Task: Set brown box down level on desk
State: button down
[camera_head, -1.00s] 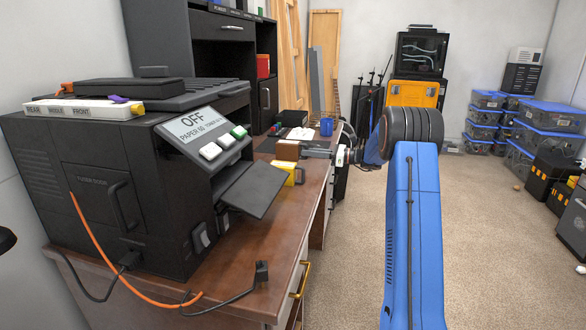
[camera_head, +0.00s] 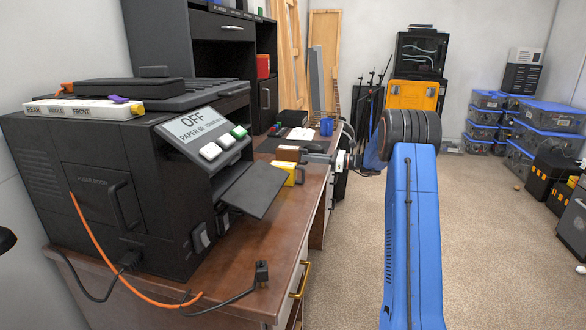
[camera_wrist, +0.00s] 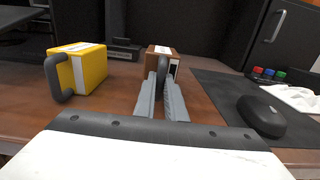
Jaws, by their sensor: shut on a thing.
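The brown box (camera_wrist: 162,58) is straight ahead in the wrist view, at the tips of my gripper (camera_wrist: 163,85). A pale top and a white label with a dark patch show on it. My gripper is shut on the brown box. In the head view the box (camera_head: 287,154) is small and sits over the wooden desk (camera_head: 262,240), left of my gripper (camera_head: 307,157). It looks nearly level; whether its underside touches the desk cannot be told.
A yellow block with a dark handle (camera_wrist: 80,68) stands left of the box, close to it in the head view. A black mouse (camera_wrist: 262,116) lies on a dark mat (camera_wrist: 225,92) at right. A large black printer (camera_head: 110,190) fills the near desk.

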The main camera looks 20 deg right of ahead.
aim_at(324, 170)
jog(key=shift+f, duration=0.55)
dwell(0.4)
jog(key=c, duration=1.7)
grip_release()
jog(key=shift+c, duration=0.2)
jog(key=shift+v, duration=2.95)
